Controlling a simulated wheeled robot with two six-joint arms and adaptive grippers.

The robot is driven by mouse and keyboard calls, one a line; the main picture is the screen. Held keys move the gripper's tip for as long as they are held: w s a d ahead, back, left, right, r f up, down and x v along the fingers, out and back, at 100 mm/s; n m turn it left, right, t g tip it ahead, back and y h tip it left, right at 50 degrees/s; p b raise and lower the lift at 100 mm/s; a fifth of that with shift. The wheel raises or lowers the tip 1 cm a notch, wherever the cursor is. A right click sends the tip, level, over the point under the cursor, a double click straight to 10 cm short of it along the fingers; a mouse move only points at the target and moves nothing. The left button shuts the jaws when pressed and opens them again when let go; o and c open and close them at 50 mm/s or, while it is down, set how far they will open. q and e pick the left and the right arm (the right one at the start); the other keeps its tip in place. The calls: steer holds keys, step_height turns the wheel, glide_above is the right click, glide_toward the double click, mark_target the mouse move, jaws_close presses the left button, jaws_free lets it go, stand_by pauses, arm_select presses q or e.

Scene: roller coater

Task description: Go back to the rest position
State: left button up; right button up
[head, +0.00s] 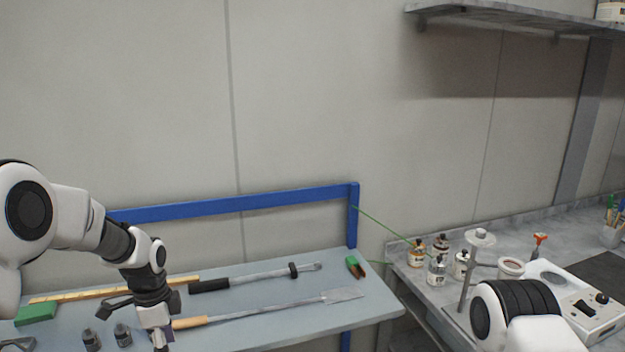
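In the head view my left arm comes in from the left, and its gripper (158,333) points down over the left part of the blue-grey workbench (265,322). The gripper is close to the wooden handle of a long flat scraper (342,296). I cannot tell whether its fingers are apart, or whether it touches the handle. My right arm shows only as a white and black link at the bottom right. The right gripper is outside the picture.
The bench also holds a black-handled bar tool (255,277), a yellow ruler-like strip (75,295), green blocks (36,313) and small dark cylinders (122,335). A blue rail (240,203) runs behind. Bottles (437,270) and a white device (583,305) stand on the right counter.

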arm_select(q)
steer(key=s+d+f+n+g+b, duration=0.1)
steer(key=s+d+f+g+b, duration=0.15)
steer(key=s+f, duration=1.05)
steer(key=s+d+f+n+g+b, duration=0.1)
steer(key=s+f+g+b, duration=0.2)
steer(key=s+f, duration=0.95)
steer(key=s+d+f+n+t+b, duration=0.1)
steer(key=s+f+n, duration=0.3)
steer(key=s, duration=0.2)
steer(key=s+f+n+t+b, duration=0.1)
steer(key=s+f+n+t, duration=0.15)
steer(key=s+n, duration=0.2)
steer(key=w+n+t, duration=0.1)
steer(key=n, duration=0.1)
steer(key=w+n+t, duration=0.1)
steer(key=w+n, duration=0.1)
steer(key=shift+w+n, duration=0.25)
